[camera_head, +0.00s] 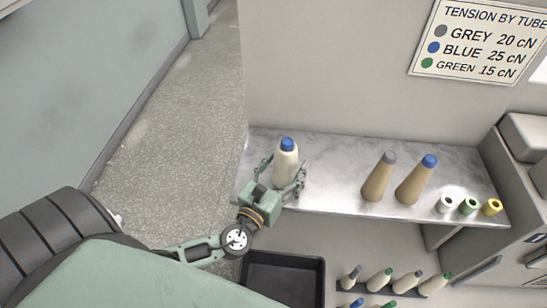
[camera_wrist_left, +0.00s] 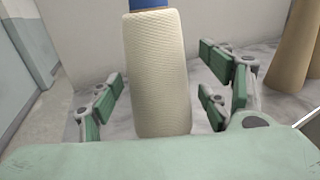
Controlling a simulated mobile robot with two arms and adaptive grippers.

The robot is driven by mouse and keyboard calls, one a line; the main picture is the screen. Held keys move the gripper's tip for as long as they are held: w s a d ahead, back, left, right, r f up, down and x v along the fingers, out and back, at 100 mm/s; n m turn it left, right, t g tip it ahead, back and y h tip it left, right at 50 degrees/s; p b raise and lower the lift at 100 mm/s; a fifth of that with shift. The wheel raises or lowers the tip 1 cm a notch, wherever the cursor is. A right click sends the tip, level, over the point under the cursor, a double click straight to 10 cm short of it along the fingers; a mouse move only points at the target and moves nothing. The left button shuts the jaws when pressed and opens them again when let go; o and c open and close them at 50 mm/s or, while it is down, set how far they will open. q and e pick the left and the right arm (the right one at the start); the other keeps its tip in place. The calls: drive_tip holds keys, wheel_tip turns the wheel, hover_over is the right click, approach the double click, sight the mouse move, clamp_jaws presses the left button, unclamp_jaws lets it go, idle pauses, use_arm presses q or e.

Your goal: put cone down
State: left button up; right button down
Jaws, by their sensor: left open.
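A cream yarn cone with a blue tube top (camera_head: 286,165) stands upright on the left part of the marble shelf (camera_head: 330,195). My left gripper (camera_head: 282,182) is around it with its fingers open. In the left wrist view the cone (camera_wrist_left: 158,75) stands between the open fingers (camera_wrist_left: 160,112), with gaps showing on both sides. The cone's foot is partly hidden behind the gripper's palm. My right gripper is in neither view.
Two tan cones, one grey-topped (camera_head: 379,177) and one blue-topped (camera_head: 416,180), stand to the right. Several small spools (camera_head: 468,206) sit at the shelf's right end. Below are a black bin (camera_head: 321,285) and a row of cones (camera_head: 407,282). A tension sign (camera_head: 480,40) hangs on the wall.

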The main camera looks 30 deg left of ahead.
use_arm(q)
drive_tip(key=s+b, duration=0.2)
drive_tip(key=s, duration=0.9)
drive_tip(key=shift+d+b, duration=0.35)
drive_tip(key=shift+w, duration=0.1)
